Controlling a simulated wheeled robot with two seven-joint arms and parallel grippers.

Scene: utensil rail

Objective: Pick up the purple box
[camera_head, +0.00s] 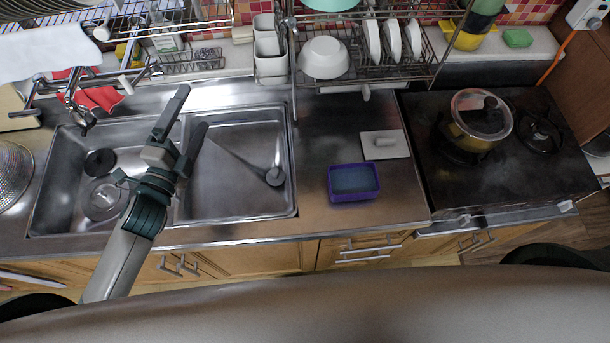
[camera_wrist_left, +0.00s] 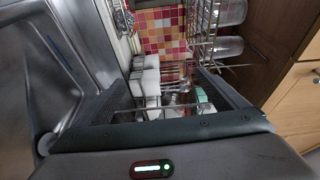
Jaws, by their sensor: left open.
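The purple box (camera_head: 352,197) is a small open rectangular box with a grey-blue inside. It sits on the steel counter right of the sink, near the front edge, in the head view. My left gripper (camera_head: 195,107) is over the sink, well to the left of the box, with its fingers apart and nothing between them. Its open fingers also show in the left wrist view (camera_wrist_left: 150,88), where I cannot see the box. My right gripper is not in view.
A white board (camera_head: 384,145) lies just behind the box. The stove with a pot (camera_head: 480,120) is to the right. A dish rack (camera_head: 385,70) with a white bowl (camera_head: 323,58) and plates stands behind. A faucet (camera_head: 76,105) rises at the sink's left. Counter left of the box is clear.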

